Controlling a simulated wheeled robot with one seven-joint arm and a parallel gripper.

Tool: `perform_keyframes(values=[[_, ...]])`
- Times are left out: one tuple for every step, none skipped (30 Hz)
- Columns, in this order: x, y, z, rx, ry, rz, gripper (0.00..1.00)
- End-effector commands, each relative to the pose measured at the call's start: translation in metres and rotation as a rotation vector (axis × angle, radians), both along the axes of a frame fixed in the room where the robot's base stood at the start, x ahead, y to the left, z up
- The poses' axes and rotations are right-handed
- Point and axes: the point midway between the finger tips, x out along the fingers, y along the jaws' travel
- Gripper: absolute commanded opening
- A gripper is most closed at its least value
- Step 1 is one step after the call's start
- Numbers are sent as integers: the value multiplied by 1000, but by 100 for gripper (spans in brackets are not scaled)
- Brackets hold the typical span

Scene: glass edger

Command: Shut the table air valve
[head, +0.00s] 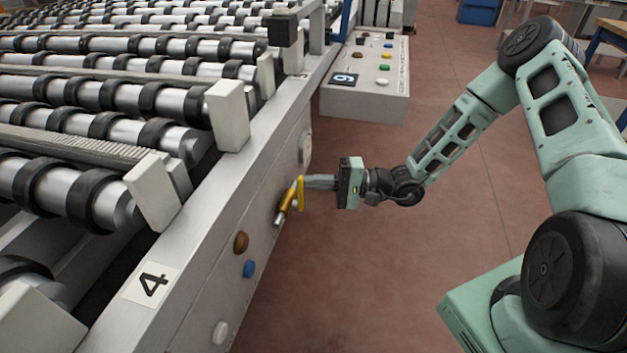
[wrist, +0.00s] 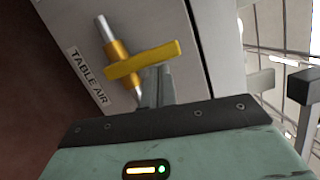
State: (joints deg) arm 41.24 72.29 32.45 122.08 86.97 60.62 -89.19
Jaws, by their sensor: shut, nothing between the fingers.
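The table air valve is a brass body with a yellow lever (head: 300,192) on the side panel of the roller table. In the wrist view the yellow lever (wrist: 143,60) lies across the brass body (wrist: 118,52), at a steep angle to its pipe. A "TABLE AIR" label (wrist: 88,78) is beside it. My gripper (head: 308,182) is shut and empty, its fingertips at the lever in the head view. In the wrist view my gripper's fingers (wrist: 157,82) are right by the lever's underside; I cannot tell whether they touch. The lever hides part of the fingertips.
The roller table (head: 200,262) fills the left, with a brown button (head: 241,242), a blue button (head: 249,268) and a white button (head: 220,334) on its side. A control box (head: 366,85) stands at the back. The red floor (head: 400,270) beside the table is clear.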

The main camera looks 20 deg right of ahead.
Motion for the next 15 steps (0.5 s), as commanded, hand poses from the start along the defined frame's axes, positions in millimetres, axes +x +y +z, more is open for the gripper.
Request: perform_keyframes(values=[[1, 0, 0, 0, 0, 0, 0], [1, -1, 0, 0, -1, 0, 0], [3, -2, 0, -1, -2, 0, 0], [4, -3, 0, -1, -2, 0, 0], [7, -4, -1, -1, -2, 0, 0], [11, -7, -1, -1, -3, 0, 0], [14, -9, -1, -2, -2, 0, 0], [18, -12, -1, -2, -3, 1, 0], [23, -15, -2, -2, -4, 3, 0], [28, -18, -2, -2, -5, 3, 0], [29, -22, -2, -3, -2, 3, 0], [24, -33, -2, -2, 0, 1, 0], [20, -40, -1, -1, -1, 1, 0], [18, -46, -1, -1, 0, 1, 0], [15, -55, -1, -1, -1, 1, 0]])
